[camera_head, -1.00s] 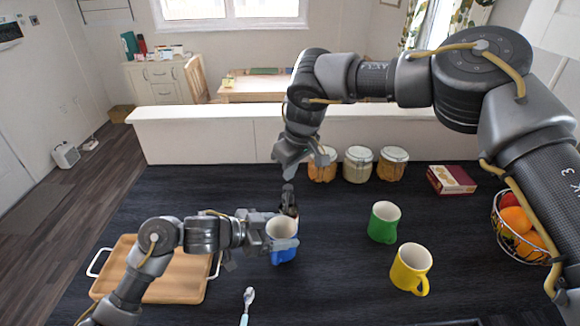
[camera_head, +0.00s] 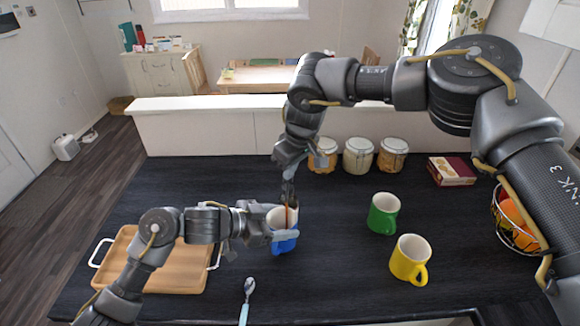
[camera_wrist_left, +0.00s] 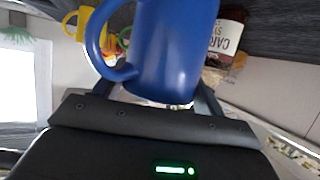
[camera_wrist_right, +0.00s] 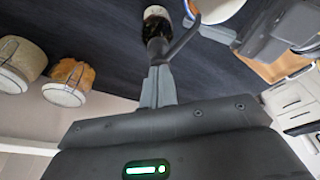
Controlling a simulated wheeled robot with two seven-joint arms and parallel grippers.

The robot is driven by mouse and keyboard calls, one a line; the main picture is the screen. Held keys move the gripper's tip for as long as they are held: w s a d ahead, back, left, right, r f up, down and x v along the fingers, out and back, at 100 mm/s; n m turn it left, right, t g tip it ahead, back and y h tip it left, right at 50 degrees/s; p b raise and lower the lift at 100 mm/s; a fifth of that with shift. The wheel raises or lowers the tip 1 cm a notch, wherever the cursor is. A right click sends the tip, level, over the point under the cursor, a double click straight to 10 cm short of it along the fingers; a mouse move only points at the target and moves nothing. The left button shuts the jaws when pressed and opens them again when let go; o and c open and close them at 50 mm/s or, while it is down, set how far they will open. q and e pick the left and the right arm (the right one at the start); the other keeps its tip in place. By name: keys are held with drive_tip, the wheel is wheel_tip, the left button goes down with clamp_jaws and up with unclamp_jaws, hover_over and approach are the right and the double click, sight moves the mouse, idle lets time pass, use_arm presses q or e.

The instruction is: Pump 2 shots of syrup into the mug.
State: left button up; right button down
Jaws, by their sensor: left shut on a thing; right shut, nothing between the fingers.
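The blue mug (camera_head: 284,246) is held upright by my left gripper (camera_head: 285,234), its fingers shut on it near the rim. The mug fills the left wrist view (camera_wrist_left: 180,45), handle to the left. The syrup bottle (camera_wrist_left: 228,38) stands just behind the mug, its label partly showing; the mug hides most of it in the head view. My right gripper (camera_head: 287,180) is shut and empty, pointing down over the bottle. In the right wrist view its fingertips (camera_wrist_right: 160,75) are at the dark pump head (camera_wrist_right: 172,45). A thin brown streak (camera_head: 287,216) shows at the mug's mouth.
A green mug (camera_head: 383,214) and a yellow mug (camera_head: 408,262) stand to the right. A wooden tray (camera_head: 185,268) lies at left, a spoon (camera_head: 246,300) in front. Jars (camera_head: 357,157), a box (camera_head: 451,171) and a fruit basket (camera_head: 515,222) stand farther back and right.

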drive_tip(key=shift+s+f, duration=0.1)
drive_tip(key=shift+f, duration=0.75)
drive_tip(key=shift+r, duration=3.6)
drive_tip(key=shift+r, duration=0.35)
drive_tip(key=shift+f, duration=1.7)
drive_tip(key=shift+f, duration=0.1)
